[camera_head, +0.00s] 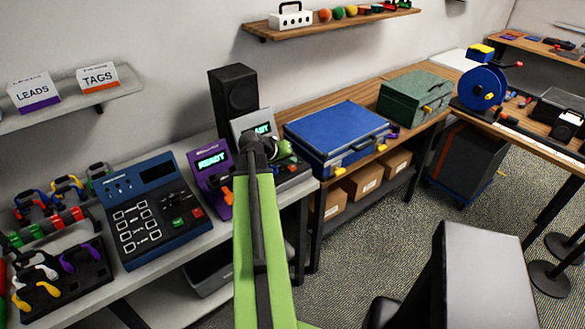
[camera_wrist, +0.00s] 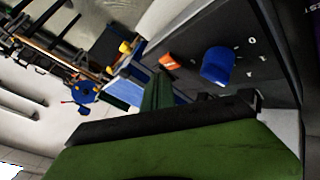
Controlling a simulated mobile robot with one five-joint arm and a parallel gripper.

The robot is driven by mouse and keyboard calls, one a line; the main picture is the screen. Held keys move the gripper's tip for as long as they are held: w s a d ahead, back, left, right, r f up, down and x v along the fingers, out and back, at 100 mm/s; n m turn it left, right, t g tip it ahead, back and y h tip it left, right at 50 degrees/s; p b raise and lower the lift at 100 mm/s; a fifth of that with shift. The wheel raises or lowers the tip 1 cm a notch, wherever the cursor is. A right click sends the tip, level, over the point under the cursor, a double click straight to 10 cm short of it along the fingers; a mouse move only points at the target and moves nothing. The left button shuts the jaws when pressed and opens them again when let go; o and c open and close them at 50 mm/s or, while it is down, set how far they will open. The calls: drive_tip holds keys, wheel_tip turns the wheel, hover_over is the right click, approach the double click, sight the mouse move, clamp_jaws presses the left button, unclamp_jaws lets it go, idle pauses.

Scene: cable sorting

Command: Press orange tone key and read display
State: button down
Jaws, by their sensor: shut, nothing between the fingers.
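A grey tester (camera_head: 246,120) stands on the left bench, its lit green display (camera_head: 263,128) partly covered by my arm; the letters that show fit READY. An orange key (camera_wrist: 168,61) lies on a dark panel (camera_wrist: 262,62) in the wrist view, beside a blue knob (camera_wrist: 217,65). My gripper (camera_head: 284,150) is shut and empty, just in front of the tester's panel. In the wrist view its green finger (camera_wrist: 157,92) is close to the orange key; I cannot tell whether they touch. A purple tester (camera_head: 213,172) to the left also reads READY.
A blue keypad unit (camera_head: 157,215) stands left of the purple tester, which has an orange part (camera_head: 226,194). A black speaker (camera_head: 233,91) stands behind. A blue case (camera_head: 335,135) is close on the right. Coloured cable holders (camera_head: 60,265) crowd the bench's left end.

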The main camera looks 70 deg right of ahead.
sight(290, 169)
drive_tip(key=shift+f+b, duration=0.3)
drive_tip(key=shift+f, duration=0.05)
drive_tip(key=shift+f+b, duration=0.4)
idle(0.4)
drive_tip(key=shift+r, duration=0.1)
drive_tip(key=shift+r+p, duration=0.7)
drive_tip(key=shift+p, duration=0.1)
wheel_tip(290, 169, up, 5)
drive_tip(key=p, duration=0.5)
drive_tip(key=shift+r, duration=0.1)
idle(0.5)
